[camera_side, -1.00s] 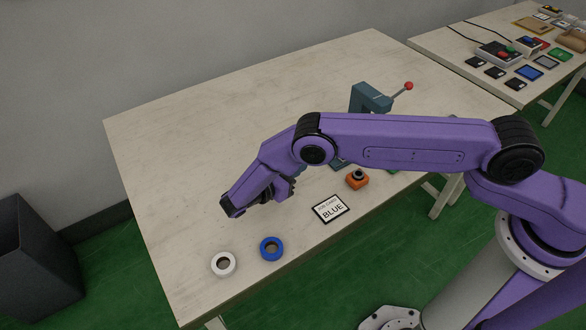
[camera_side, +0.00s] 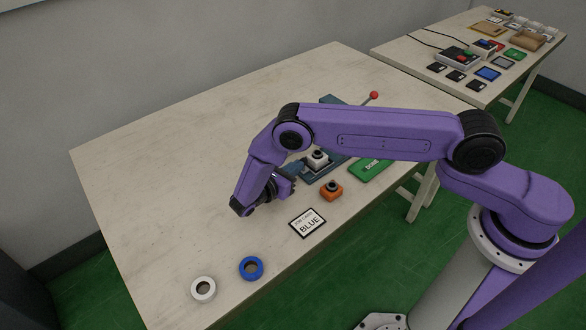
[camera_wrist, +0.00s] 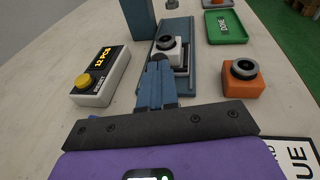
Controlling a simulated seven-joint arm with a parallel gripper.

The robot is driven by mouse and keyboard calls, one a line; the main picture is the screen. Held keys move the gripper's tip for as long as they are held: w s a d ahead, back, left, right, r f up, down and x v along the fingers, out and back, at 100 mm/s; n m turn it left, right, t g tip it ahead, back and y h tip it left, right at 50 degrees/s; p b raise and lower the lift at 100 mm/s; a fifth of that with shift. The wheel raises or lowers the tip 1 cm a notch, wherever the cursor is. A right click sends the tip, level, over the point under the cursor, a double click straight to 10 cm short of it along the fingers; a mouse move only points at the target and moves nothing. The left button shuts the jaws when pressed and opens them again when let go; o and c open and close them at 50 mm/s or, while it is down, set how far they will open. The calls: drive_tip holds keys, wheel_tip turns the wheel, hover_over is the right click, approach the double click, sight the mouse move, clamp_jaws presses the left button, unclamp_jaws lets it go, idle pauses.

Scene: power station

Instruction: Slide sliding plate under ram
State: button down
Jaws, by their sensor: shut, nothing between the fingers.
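A blue-grey press (camera_side: 327,99) with a red-knobbed lever (camera_side: 373,96) stands behind my arm, which hides much of it, including the ram. Its long base (camera_wrist: 182,32) runs away from me in the wrist view. The sliding plate (camera_wrist: 181,72) looks like the dark piece on the near part of this base. A white block with a dark ring on top (camera_wrist: 168,47) sits on it, and shows beside my arm in the side view (camera_side: 317,160). My gripper (camera_wrist: 157,64) is shut and empty, its blue fingers close in front of the white block. I cannot tell if they touch.
An orange block with a dark ring (camera_side: 331,191) and a green tray (camera_side: 368,170) lie right of the press. A job card reading BLUE (camera_side: 307,222), a blue ring (camera_side: 251,268) and a white ring (camera_side: 203,288) lie nearer. A counter box (camera_wrist: 101,76) stands left of my fingers.

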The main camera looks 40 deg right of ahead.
drive_tip(key=shift+d, duration=0.1)
drive_tip(key=d, duration=1.2)
drive_tip(key=shift+d, duration=0.15)
drive_tip(key=v, duration=1.4)
drive_tip(key=shift+a, duration=0.4)
